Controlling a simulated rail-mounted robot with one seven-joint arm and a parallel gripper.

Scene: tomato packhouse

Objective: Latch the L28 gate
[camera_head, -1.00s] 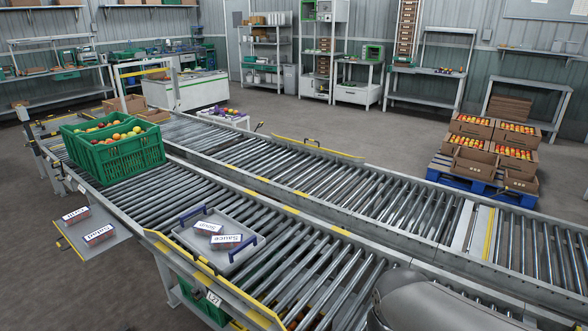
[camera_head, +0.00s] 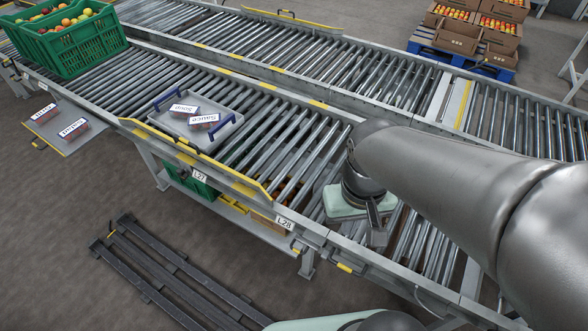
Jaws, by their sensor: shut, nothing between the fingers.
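The L28 label (camera_head: 285,224) is on the near side frame of the roller conveyor, just past the right end of a yellow-edged guard rail (camera_head: 232,179). I cannot tell which part is the L28 gate or whether its latch is engaged. A small yellow piece (camera_head: 345,267) sits on the frame right of the label. My gripper (camera_head: 376,228) points down over the rollers, right of the label and apart from it. It is shut and empty. My wrist hides some rollers.
A grey tray (camera_head: 184,127) with blue handles holds two boxes beside the guard, near the L27 label (camera_head: 199,175). A green crate (camera_head: 72,50) of produce stands at the far left. A side shelf (camera_head: 68,136) holds two boxes. Dark rails (camera_head: 165,270) lie on the floor.

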